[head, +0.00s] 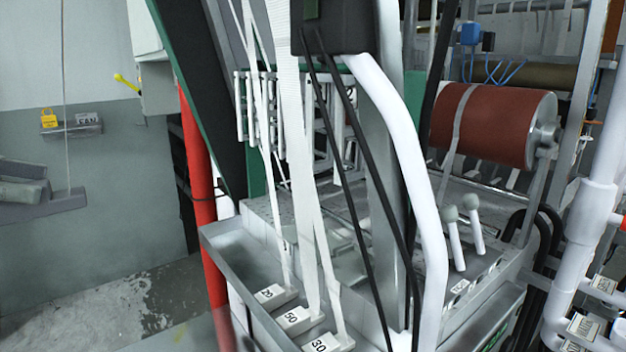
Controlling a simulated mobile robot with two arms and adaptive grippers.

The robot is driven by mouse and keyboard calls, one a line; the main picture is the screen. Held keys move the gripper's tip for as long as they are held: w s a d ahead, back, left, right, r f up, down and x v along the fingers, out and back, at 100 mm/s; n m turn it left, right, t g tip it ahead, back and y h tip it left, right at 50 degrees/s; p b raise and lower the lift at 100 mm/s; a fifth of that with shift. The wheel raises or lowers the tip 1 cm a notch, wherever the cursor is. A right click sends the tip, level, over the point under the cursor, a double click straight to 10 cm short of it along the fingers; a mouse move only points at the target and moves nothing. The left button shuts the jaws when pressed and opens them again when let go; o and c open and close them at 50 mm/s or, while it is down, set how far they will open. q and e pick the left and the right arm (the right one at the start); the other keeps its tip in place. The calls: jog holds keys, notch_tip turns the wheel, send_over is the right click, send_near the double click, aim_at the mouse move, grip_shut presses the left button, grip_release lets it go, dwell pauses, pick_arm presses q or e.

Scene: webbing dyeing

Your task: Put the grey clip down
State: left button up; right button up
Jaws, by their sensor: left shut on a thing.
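The grey clip cannot be told apart clearly from these grey parts. The floor and the steel trough are lower and to the right, well apart from it. My right gripper is not in view.
Steel trough (222,243) with blocks labelled 20, 50 and 30 takes the lower middle; white straps (300,150) run down to them. A red post (198,170) stands to its left. A red-brown roller (490,122) is at right. Bare floor (110,310) lies lower left.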

aim_at(55, 213)
pick_arm(q)
jog(key=shift+f, duration=0.4)
jog(key=shift+w+d+f, duration=0.1)
jog(key=shift+w+f, duration=0.05)
jog(key=shift+f, duration=0.15)
jog(key=shift+g, duration=0.3)
jog(key=w+d+f, duration=0.2)
jog(key=f, duration=0.1)
jog(key=s+d+f, duration=0.1)
jog(key=d+f, duration=0.3)
jog(key=f, duration=0.6)
jog(key=s+d+f, duration=0.1)
jog(key=d+f, duration=0.3)
jog(key=f, duration=0.6)
jog(key=s+d+f, duration=0.1)
jog(key=d+f, duration=0.4)
jog(key=f, duration=0.5)
jog(key=shift+s+f+p, duration=0.25)
jog(key=shift+f+p, duration=0.05)
jog(key=shift+p, duration=0.05)
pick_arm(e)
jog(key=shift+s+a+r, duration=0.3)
pick_arm(q)
jog(key=shift+a+r, duration=0.1)
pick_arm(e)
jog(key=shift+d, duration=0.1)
